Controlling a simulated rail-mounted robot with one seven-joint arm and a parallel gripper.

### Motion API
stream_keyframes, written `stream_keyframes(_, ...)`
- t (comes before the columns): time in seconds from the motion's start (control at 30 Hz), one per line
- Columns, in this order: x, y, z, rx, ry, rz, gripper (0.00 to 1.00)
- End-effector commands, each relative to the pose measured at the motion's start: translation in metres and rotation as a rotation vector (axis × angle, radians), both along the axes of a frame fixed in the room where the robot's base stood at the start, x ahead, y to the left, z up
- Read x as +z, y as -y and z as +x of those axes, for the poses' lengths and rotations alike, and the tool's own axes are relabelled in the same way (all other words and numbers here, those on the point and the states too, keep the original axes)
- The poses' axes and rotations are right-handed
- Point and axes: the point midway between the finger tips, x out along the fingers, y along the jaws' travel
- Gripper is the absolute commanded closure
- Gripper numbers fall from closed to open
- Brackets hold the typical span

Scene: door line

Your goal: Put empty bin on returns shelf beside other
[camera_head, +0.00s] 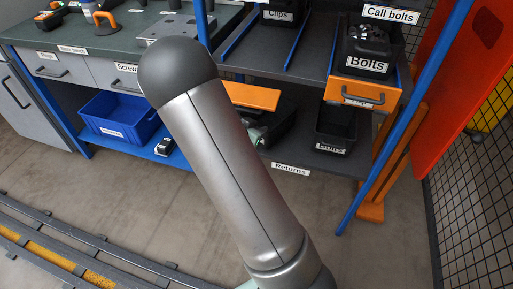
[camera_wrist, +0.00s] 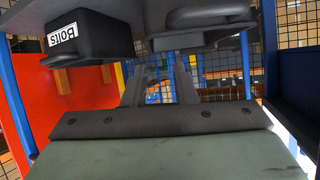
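The returns shelf (camera_head: 312,172) is the low dark shelf with a "Returns" label. A black bin (camera_head: 337,126) stands on its right part, and it looks empty. A second dark bin (camera_head: 281,118) sits to its left, partly hidden by my arm. The wrist view looks upside down. It shows a black bin (camera_wrist: 98,38) labelled "Bolts" and a dark bin-like shape (camera_wrist: 208,16) near my fingertips. My gripper (camera_wrist: 159,68) has its fingers apart with nothing visible between them. In the head view my arm hides most of it.
Above, a full "Bolts" bin (camera_head: 369,47) stands on an orange-fronted slide (camera_head: 362,93). A blue post (camera_head: 385,150) and red panel (camera_head: 456,65) bound the right side. A blue bin (camera_head: 118,117) sits under the bench (camera_head: 120,42) at left. The floor in front is clear.

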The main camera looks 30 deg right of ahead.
Motion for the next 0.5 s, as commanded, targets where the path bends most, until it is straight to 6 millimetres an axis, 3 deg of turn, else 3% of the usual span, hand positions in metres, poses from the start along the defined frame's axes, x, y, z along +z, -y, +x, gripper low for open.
stream_keyframes(0.07,0.004,-0.025,0.009,0.11,-0.005,0.124,0.75)
stream_keyframes(0.13,0.009,-0.063,0.013,0.267,-0.034,0.276,0.75)
stream_keyframes(0.23,0.028,-0.135,-0.006,0.549,-0.138,0.498,0.75)
stream_keyframes(0.3,0.045,-0.179,-0.041,0.74,-0.26,0.605,0.75)
stream_keyframes(0.37,0.057,-0.206,-0.081,0.876,-0.391,0.66,0.75)
stream_keyframes(0.43,0.069,-0.221,-0.131,0.994,-0.558,0.679,0.75)
stream_keyframes(0.5,0.077,-0.224,-0.177,1.062,-0.721,0.668,0.75)
